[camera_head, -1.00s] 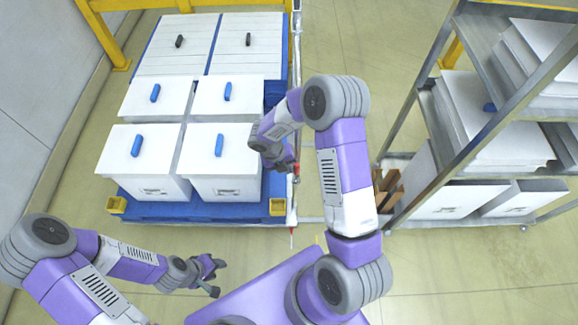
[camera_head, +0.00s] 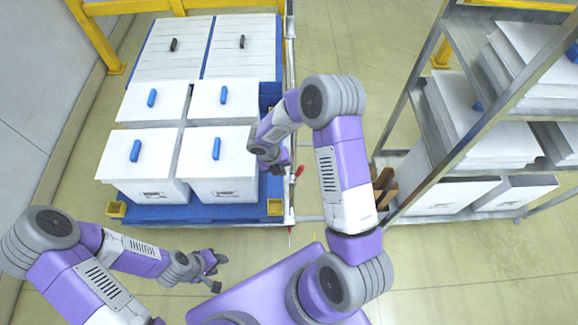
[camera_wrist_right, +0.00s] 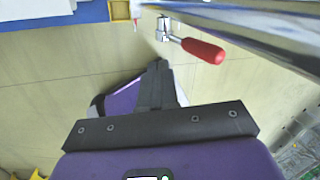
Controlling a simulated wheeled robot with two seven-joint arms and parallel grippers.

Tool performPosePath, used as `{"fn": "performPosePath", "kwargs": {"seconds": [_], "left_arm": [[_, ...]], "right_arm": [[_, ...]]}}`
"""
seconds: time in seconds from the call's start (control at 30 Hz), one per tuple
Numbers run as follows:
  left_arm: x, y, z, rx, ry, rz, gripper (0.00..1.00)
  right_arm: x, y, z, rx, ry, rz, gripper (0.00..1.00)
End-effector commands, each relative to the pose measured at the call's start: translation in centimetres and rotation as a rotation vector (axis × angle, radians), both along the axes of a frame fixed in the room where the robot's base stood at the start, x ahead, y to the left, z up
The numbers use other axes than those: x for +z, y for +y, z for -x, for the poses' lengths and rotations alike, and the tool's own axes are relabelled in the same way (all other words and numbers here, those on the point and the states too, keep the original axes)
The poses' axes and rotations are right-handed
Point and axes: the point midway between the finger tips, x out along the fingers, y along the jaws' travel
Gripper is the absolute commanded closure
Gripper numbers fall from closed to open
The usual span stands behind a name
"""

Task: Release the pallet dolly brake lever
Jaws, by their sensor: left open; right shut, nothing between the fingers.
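The brake lever has a red grip (camera_head: 299,171) and sits on the metal rail (camera_head: 291,205) along the right side of the blue pallet (camera_head: 190,212). In the right wrist view the red grip (camera_wrist_right: 203,50) angles out beside the rail from a silver pivot. My right gripper (camera_head: 284,168) is just left of the lever; its fingers (camera_wrist_right: 160,68) are shut and empty, with a small gap to the lever in the wrist view. My left gripper (camera_head: 219,272) is open and empty over the floor in front of the pallet.
White lidded boxes with blue handles, such as the front right one (camera_head: 216,168), stand on the pallet close to my right gripper. A metal shelf rack (camera_head: 412,190) with white boxes stands to the right. Bare floor (camera_head: 345,60) lies between rail and rack.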

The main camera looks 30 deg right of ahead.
Motion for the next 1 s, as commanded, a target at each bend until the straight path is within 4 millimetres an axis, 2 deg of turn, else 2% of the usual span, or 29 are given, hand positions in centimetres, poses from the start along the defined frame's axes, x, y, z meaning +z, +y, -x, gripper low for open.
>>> {"fn": "performPosePath", "kwargs": {"seconds": [0.03,0.2,0.4,0.6,1.0], "left_arm": [[0.8,0.0,0.0,0.0,0.0,0.0,0.57],[2.1,0.0,0.0,0.0,0.0,0.0,0.57],[3.0,0.0,0.0,0.0,0.0,0.0,0.57],[3.3,0.0,0.0,0.0,0.0,0.0,0.57],[3.2,0.0,0.0,0.0,0.0,0.0,0.57]], "right_arm": [[1.7,0.1,-0.1,0.0,-0.004,0.001,1.0],[5.7,0.7,0.0,-0.001,-0.004,0.0,1.0],[8.8,1.1,0.1,0.0,-0.002,0.002,1.0],[9.9,1.3,0.1,0.0,0.0,0.001,1.0],[9.5,1.6,0.5,-0.03,0.001,-0.014,1.0]]}}
